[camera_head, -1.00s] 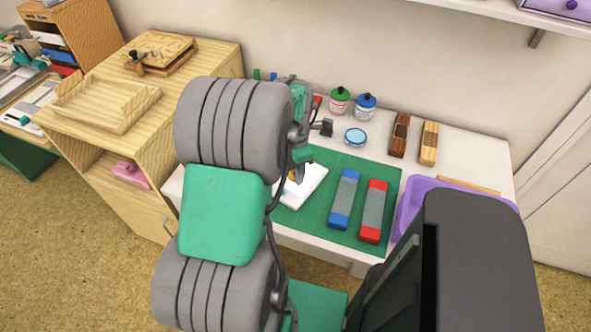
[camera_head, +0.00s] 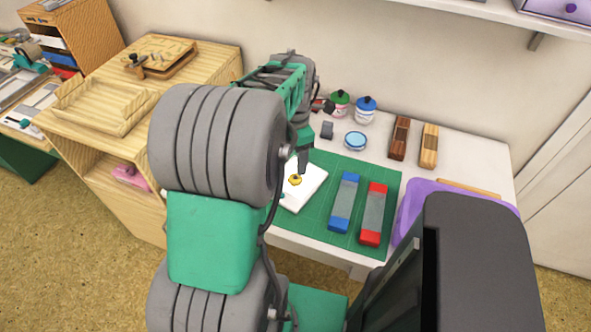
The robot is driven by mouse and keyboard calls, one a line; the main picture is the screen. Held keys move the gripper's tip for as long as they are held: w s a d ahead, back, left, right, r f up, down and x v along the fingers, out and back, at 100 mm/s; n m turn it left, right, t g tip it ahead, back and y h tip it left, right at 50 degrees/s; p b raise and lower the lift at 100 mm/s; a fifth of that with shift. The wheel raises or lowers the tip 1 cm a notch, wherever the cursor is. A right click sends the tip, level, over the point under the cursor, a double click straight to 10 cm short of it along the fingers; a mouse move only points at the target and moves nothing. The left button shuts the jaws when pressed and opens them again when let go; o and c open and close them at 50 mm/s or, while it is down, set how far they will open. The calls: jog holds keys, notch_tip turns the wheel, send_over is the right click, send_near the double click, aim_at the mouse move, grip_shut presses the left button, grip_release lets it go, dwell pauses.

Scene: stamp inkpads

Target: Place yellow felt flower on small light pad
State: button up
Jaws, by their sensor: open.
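The yellow felt flower (camera_head: 295,180) lies on the small light pad (camera_head: 312,187), a white slab on the green mat. It shows as a small yellow shape with a darker spot on top. My gripper (camera_head: 303,161) is just above and behind the flower, pointing down, and a gap seems to show between them. It is open and holds nothing that I can see. My arm hides the left part of the pad and much of the gripper.
A blue-ended block (camera_head: 344,202) and a red-ended block (camera_head: 374,213) lie right of the pad on the green mat (camera_head: 331,162). A round blue tin (camera_head: 355,141), jars (camera_head: 365,111) and wooden blocks (camera_head: 429,146) stand behind. A purple tray (camera_head: 440,190) is at right.

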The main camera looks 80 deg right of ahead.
notch_tip(320, 180, up, 5)
jog(key=w+a+r+m, duration=0.1)
jog(key=w+a+m, duration=0.1)
jog(key=w+a, duration=0.65)
jog(key=w+a+r+m, duration=0.1)
jog(key=w+a, duration=0.5)
jog(key=w, duration=0.6)
jog(key=w+a+f+m+t, duration=0.1)
jog(key=w+a+m, duration=0.1)
jog(key=a, duration=1.1)
jog(key=w+a+m+t, duration=0.2)
jog(key=a, duration=1.2)
jog(key=shift+w+f+m, duration=0.15)
jog(key=shift+f+m, duration=0.25)
jog(key=shift+d, duration=0.1)
